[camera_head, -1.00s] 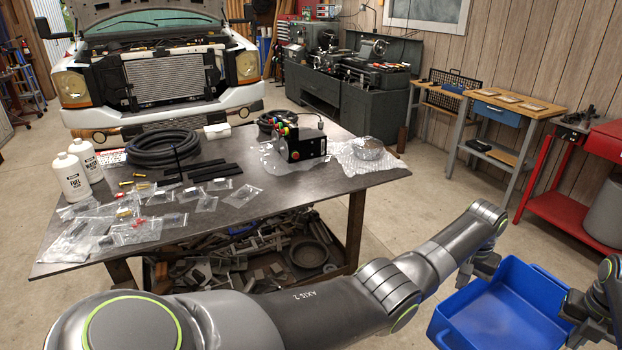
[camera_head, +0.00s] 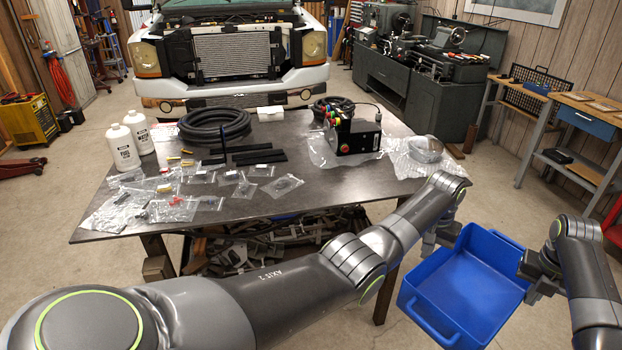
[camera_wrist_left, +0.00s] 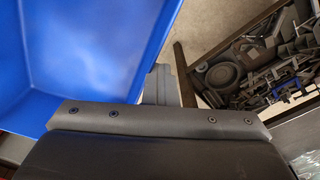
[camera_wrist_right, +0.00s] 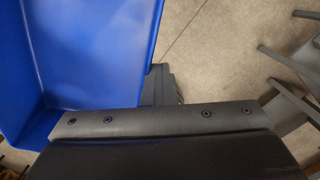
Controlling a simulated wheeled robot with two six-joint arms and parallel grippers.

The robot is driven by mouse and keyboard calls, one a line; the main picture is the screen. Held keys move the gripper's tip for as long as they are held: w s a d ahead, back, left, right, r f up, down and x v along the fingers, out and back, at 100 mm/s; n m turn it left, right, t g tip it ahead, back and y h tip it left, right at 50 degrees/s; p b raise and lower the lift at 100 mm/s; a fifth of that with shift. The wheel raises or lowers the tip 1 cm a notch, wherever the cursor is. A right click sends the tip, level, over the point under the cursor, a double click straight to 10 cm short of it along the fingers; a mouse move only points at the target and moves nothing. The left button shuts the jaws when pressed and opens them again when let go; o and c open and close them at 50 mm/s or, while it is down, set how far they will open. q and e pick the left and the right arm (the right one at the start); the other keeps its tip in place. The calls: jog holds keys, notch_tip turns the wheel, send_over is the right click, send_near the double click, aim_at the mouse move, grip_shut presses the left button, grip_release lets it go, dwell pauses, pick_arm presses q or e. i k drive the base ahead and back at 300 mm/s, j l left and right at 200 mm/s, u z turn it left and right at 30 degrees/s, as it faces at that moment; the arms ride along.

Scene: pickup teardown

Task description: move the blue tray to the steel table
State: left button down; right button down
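The empty blue tray (camera_head: 470,285) is at the lower right of the head view, in the air off the front right corner of the steel table (camera_head: 330,190). My left gripper (camera_head: 440,236) is shut on the tray's far left wall. My right gripper (camera_head: 540,268) is shut on its right wall. The tray's blue wall also shows at the upper left of the left wrist view (camera_wrist_left: 75,60) and the right wrist view (camera_wrist_right: 85,55). In each wrist view one finger shows outside the wall; the inner finger is hidden.
The tabletop holds a coiled black hose (camera_head: 214,125), white bottles (camera_head: 122,148), several small plastic bags, a black control box (camera_head: 352,135) and a bubble-wrapped part (camera_head: 425,150). The front right of the tabletop is bare. A bin of scrap metal (camera_head: 270,245) is underneath.

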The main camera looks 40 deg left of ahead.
aim_at(340, 185)
jog(key=u, duration=0.85)
